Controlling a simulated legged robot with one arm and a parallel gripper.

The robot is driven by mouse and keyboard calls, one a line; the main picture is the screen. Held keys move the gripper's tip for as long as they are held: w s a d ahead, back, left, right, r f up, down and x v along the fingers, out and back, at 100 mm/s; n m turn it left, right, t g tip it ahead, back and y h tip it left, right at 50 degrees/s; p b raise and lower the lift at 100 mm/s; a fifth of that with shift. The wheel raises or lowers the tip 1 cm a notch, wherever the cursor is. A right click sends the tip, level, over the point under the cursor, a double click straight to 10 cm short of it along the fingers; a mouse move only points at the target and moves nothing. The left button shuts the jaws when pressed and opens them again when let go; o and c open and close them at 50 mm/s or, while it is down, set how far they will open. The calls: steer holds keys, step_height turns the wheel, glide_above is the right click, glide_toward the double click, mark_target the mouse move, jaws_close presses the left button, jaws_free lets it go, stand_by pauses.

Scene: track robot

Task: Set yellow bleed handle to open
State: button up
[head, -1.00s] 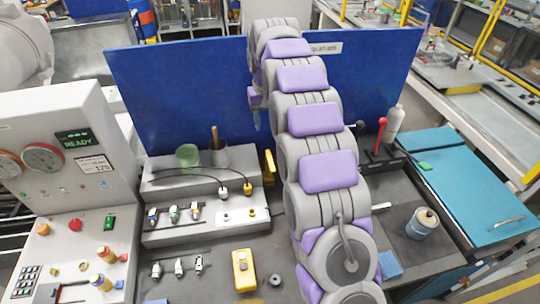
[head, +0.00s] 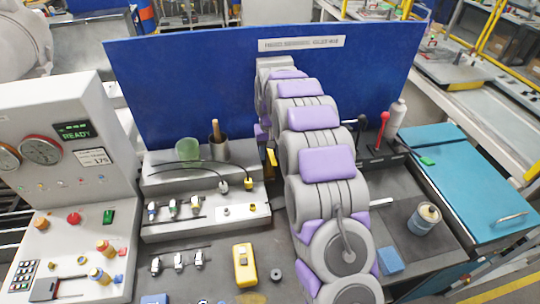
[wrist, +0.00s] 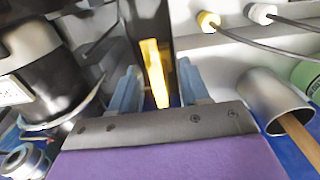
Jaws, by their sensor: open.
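The yellow bleed handle (head: 271,158) stands upright at the right end of the grey stepped block, just left of my arm in the head view. In the wrist view a yellow bar, which looks like the same handle (wrist: 155,75), shows between the two blue fingers of my gripper (wrist: 161,80). The fingers are open, one on each side of the bar. I cannot tell whether either finger touches it. In the head view my arm hides most of my gripper.
The stepped block (head: 180,228) carries cables and connectors. A blue back panel (head: 190,85) closes the rear. A red-knobbed lever (head: 384,120) and a can (head: 424,218) are on the right.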

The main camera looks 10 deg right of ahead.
steer(key=shift+d+f, duration=0.7)
steer(key=shift+d, duration=0.05)
steer(key=shift+a, duration=0.45)
steer(key=shift+c, duration=1)
steer(key=shift+a, duration=0.2)
steer(key=c, duration=0.3)
steer(key=shift+d, duration=0.4)
jaws_close()
steer(key=shift+a, duration=0.1)
